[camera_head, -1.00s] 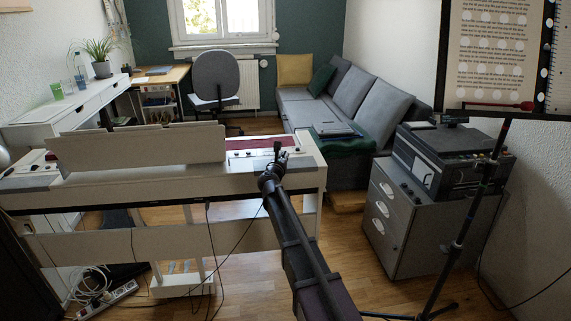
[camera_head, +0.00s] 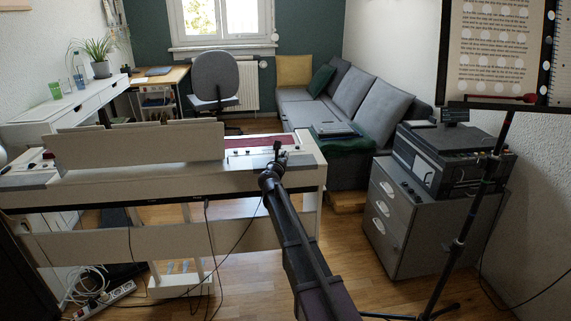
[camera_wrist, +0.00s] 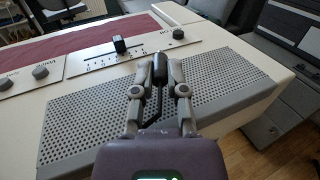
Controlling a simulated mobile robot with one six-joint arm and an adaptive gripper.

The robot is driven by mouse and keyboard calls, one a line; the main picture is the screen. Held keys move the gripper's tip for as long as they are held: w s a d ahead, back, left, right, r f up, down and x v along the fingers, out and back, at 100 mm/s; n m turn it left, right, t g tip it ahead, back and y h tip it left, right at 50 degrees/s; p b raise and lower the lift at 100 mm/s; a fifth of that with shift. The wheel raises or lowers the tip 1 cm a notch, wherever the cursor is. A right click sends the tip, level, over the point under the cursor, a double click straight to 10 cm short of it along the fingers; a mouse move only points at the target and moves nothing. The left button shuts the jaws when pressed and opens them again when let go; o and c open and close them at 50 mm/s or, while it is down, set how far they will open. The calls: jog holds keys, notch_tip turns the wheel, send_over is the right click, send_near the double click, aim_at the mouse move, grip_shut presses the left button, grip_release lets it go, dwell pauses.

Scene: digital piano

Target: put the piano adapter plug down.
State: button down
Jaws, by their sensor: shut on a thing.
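The piano adapter plug (camera_wrist: 160,67) is a small black piece held upright between the fingertips of my gripper (camera_wrist: 159,75) in the wrist view. A dark strand shows below it between the fingers. In the head view my gripper (camera_head: 275,162) is over the right end of the cream digital piano (camera_head: 150,180). The plug is too small to make out clearly there. In the wrist view my gripper is over the grey perforated speaker grille (camera_wrist: 90,112) on the piano's top. I cannot tell whether the plug touches the grille.
A black slider knob (camera_wrist: 119,44) and round knobs stand beside the grille. A music rest (camera_head: 140,145) stands on the piano to the left. A grey drawer cabinet (camera_head: 395,225) with a printer (camera_head: 450,160) and a stand are to the right. A thin cable hangs below my arm.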

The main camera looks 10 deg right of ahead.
jog(key=shift+f+b, duration=0.5)
jog(key=shift+f, duration=0.3)
jog(key=shift+f+b, duration=0.35)
jog(key=c, duration=0.7)
grip_release()
jog(key=shift+r, duration=0.2)
jog(key=shift+r+p, duration=0.2)
jog(key=shift+p, duration=0.2)
jog(key=shift+s+a, duration=0.1)
jog(key=shift+s, duration=0.15)
jog(key=v, duration=1.1)
jog(key=shift+s+a, duration=0.1)
jog(key=shift+s, duration=0.15)
